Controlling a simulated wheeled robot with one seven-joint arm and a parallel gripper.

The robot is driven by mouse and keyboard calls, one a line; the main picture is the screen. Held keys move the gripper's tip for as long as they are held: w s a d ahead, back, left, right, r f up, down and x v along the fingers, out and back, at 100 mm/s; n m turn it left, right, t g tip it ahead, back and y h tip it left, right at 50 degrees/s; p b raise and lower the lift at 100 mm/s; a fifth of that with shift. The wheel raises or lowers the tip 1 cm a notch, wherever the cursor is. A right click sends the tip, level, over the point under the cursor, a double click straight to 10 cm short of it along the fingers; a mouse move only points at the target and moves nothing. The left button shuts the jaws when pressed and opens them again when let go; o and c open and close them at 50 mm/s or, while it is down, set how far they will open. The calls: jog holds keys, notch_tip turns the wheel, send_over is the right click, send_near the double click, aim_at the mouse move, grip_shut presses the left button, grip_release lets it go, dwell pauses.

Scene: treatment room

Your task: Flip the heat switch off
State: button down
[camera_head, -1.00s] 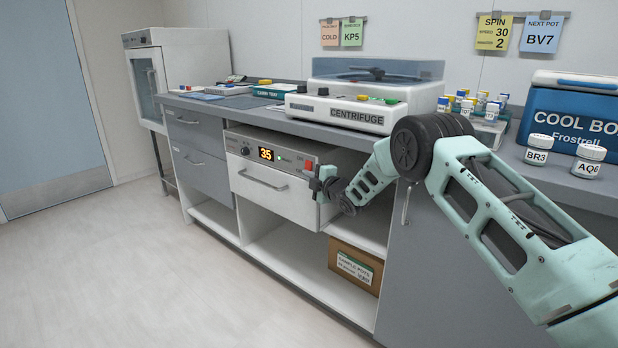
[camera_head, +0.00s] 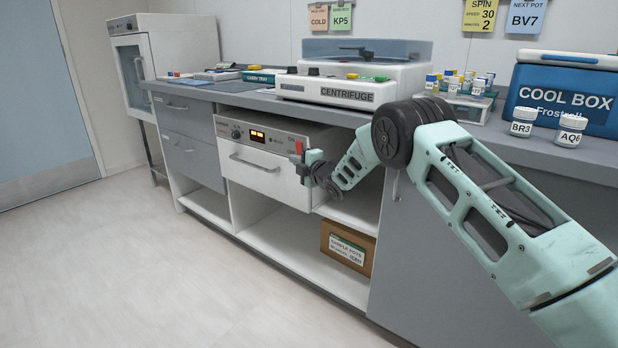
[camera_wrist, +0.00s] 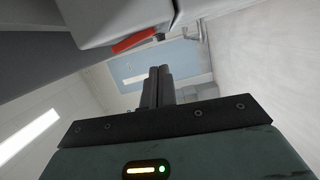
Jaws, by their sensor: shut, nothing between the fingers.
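The heating drawer unit (camera_head: 268,170) sits under the worktop, with a knob, a lit orange display (camera_head: 257,135) and a red switch (camera_head: 299,147) at the right end of its front panel. The display shows no number I can read, and I see no green light beside it. My gripper (camera_head: 298,162) is shut and empty, just below and in front of the switch. In the wrist view the shut fingers (camera_wrist: 157,87) point toward the red switch (camera_wrist: 136,40), which shows above them. I cannot tell whether they touch it.
The centrifuge (camera_head: 350,80) stands on the worktop above. A cardboard box (camera_head: 347,246) lies on the open shelf below right. White pots (camera_head: 522,122) and a blue cool box (camera_head: 565,92) stand at the right. The floor at left is clear.

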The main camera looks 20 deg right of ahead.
jog(key=p+v, duration=0.1)
jog(key=v, duration=0.9)
jog(key=shift+s+a+f+p, duration=0.3)
jog(key=shift+a+f+p, duration=0.05)
